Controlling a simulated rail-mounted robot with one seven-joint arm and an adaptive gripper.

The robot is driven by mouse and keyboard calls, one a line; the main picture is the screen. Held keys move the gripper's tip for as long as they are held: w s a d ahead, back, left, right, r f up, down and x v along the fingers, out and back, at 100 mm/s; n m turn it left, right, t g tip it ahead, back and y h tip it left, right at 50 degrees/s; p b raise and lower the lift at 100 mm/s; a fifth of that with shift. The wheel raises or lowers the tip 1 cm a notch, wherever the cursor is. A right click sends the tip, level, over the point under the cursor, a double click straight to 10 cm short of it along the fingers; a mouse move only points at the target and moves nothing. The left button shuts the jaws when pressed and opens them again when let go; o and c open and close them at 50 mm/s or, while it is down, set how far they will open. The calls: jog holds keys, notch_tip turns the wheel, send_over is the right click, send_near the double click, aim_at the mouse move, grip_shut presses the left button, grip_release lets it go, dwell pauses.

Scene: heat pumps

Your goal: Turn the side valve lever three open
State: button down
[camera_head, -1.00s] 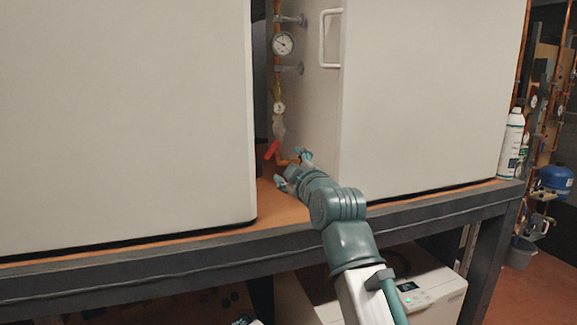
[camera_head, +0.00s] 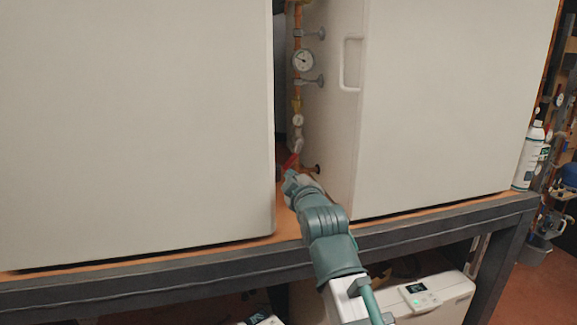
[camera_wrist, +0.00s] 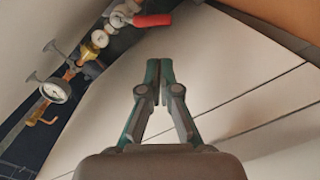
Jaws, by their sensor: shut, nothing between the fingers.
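The red valve lever (camera_head: 291,160) slants at the lower end of a vertical copper pipe (camera_head: 297,92), in the gap between two white cabinets. It also shows in the wrist view (camera_wrist: 152,20) at the top, beyond my fingertips. My gripper (camera_head: 289,174) is just below the lever in the head view; whether they touch is unclear there. In the wrist view my gripper (camera_wrist: 159,66) has its fingers together with nothing between them, and the lever is apart from the tips in the picture. The valve body beneath the lever is partly hidden.
The left cabinet (camera_head: 130,120) and right cabinet (camera_head: 430,110) bound a narrow gap. The right one has a white handle (camera_head: 351,64). A large gauge (camera_head: 303,61) and small gauge (camera_head: 298,120) sit on the pipe. A spray bottle (camera_head: 530,155) stands at the bench's right end.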

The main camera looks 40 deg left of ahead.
aim_at(293, 155)
jog(key=p+x, duration=0.3)
jog(key=x, duration=0.6)
jog(key=shift+a, duration=0.15)
